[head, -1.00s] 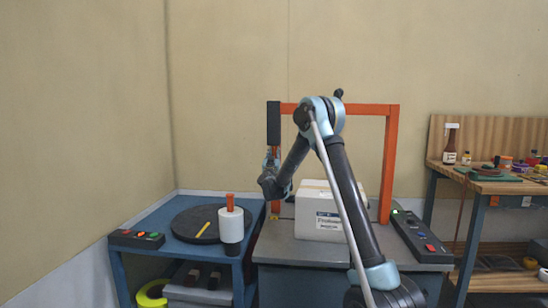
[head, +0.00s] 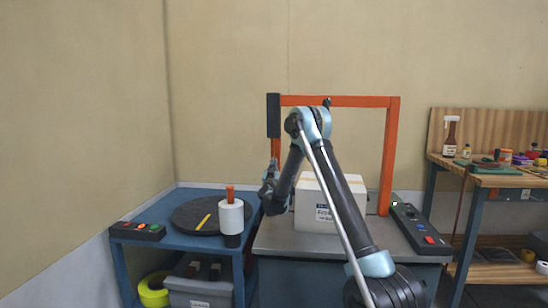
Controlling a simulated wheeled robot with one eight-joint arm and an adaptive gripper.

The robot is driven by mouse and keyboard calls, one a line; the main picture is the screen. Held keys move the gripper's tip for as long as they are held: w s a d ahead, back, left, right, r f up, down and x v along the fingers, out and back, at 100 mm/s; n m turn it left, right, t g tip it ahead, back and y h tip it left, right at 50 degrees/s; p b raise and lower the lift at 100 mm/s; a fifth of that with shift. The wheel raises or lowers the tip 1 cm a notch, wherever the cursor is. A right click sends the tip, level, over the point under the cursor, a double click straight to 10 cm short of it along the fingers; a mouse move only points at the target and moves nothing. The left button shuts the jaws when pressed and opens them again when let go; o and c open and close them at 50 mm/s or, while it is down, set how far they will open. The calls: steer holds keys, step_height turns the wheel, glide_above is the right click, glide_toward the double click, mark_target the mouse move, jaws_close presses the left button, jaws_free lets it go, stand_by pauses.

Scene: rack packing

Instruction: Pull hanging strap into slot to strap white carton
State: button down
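The white carton (head: 308,212) stands on the grey top of the strapping machine (head: 290,246), under the orange arch (head: 350,101), partly hidden behind my arm. My gripper (head: 268,192) is at the arch's left post, left of the carton and at about the height of its upper half. The gripper is small and dark here, and I cannot tell whether its fingers are open or shut. I cannot make out the hanging strap or the slot; the lower left post is largely hidden by the gripper.
A blue table (head: 180,245) at left holds a black turntable (head: 192,217), a white roll (head: 231,217) and a button box (head: 137,231). A control panel (head: 420,230) lies right of the arch. A wooden bench (head: 490,180) with bottles stands at far right.

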step_height(320, 180, down, 8)
steer(key=shift+f, duration=0.2)
stand_by(0.3)
steer(key=c, duration=1.8)
jaws_free()
steer(key=v, duration=1.2)
